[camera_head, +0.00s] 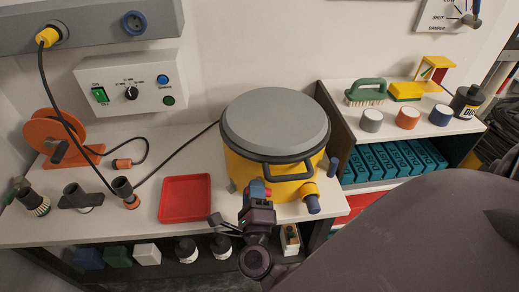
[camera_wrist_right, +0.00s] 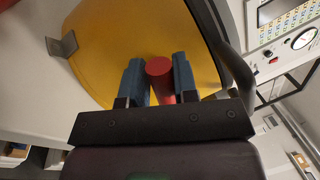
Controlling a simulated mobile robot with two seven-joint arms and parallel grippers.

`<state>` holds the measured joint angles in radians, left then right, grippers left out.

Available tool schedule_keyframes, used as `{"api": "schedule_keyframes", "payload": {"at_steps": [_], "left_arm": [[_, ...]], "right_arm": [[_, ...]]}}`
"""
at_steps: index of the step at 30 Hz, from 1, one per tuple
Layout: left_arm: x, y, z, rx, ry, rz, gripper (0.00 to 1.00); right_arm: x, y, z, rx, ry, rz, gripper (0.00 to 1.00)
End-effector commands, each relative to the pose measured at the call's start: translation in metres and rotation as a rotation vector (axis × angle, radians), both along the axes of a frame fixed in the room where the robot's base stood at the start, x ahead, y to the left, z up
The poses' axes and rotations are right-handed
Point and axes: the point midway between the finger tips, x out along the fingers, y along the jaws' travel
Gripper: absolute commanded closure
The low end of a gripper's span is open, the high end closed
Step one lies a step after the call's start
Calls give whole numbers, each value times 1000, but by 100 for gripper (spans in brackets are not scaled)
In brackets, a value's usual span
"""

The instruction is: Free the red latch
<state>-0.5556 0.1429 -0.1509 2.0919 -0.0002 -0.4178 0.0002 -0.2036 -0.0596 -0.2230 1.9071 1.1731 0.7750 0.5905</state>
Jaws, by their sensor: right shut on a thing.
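The red latch (camera_wrist_right: 160,72) is a short red cylinder at the front of the yellow drum (camera_wrist_right: 120,45). In the head view a small red bit of it (camera_head: 268,192) shows beside my fingertips. My right gripper (camera_head: 257,188) is at the drum's front, below the lid handle. In the right wrist view its two blue fingers (camera_wrist_right: 159,80) are on both sides of the latch, shut on it. The drum (camera_head: 240,170) stands upright on the bench with its grey lid (camera_head: 275,115) on. My left gripper is not in view.
A yellow outlet (camera_head: 308,190) with a grey-blue end juts out right of my right gripper. A red tray (camera_head: 185,198) lies on the bench to the left. A shelf (camera_head: 345,100) with brushes and rolls stands at right.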

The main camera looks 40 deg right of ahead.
Motion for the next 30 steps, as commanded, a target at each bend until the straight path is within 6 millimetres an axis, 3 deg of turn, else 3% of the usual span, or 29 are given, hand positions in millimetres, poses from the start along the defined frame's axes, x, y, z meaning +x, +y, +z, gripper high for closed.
{"api": "schedule_keyframes", "payload": {"at_steps": [1, 13, 30], "left_arm": [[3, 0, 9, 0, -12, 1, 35], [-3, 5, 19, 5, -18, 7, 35], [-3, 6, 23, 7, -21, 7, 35]], "right_arm": [[0, -3, 7, -42, 11, -9, 96], [1, -2, 1, -265, 149, -10, 96], [1, -1, -2, -337, 192, -7, 96]]}}
